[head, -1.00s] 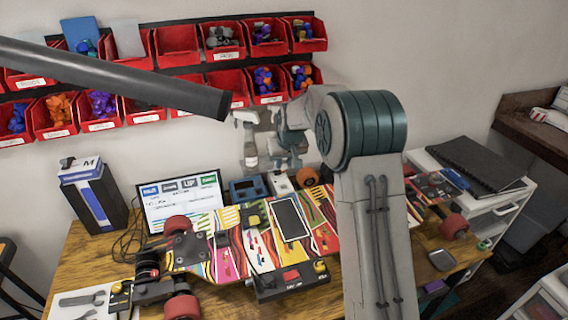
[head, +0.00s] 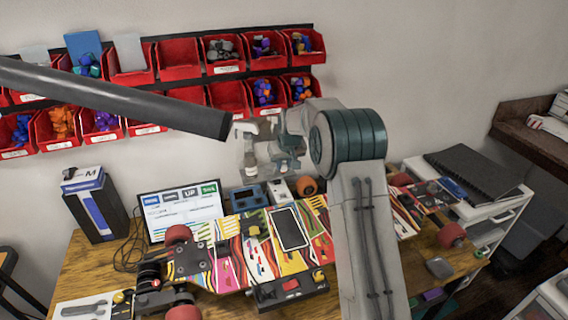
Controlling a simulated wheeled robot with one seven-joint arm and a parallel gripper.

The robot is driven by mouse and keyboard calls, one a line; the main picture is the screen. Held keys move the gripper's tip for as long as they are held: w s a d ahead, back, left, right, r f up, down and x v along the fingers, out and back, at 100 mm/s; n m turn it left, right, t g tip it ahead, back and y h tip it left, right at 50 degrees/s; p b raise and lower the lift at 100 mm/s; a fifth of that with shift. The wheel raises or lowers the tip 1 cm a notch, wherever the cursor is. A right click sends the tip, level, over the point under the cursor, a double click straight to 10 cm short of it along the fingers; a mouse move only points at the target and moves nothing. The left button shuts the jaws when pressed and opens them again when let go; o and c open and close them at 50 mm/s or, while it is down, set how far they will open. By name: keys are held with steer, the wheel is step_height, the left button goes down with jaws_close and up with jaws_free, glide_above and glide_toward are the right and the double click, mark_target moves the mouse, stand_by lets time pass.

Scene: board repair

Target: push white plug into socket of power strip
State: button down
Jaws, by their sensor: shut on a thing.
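The far end of my arm, with my gripper (head: 287,160), shows small beyond the teal elbow, above the back of the workbench. My gripper's fingers are mostly hidden by my own arm. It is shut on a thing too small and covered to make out. I cannot pick out the white plug. I cannot pick out a power strip or its socket for certain either; part of the bench is behind my arm.
A patterned skateboard deck (head: 237,245) with red wheels and a phone (head: 289,228) lie across the workbench (head: 90,262). Red bins (head: 179,62) hang on the wall.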

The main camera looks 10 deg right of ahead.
steer(key=shift+f+b, duration=2.95)
steer(key=shift+f, duration=1.25)
steer(key=shift+f+b, duration=1.6)
steer(key=shift+f, duration=0.15)
stand_by(0.4)
steer(key=c, duration=0.9)
jaws_free()
steer(key=shift+r, duration=0.35)
steer(key=shift+r+p, duration=0.35)
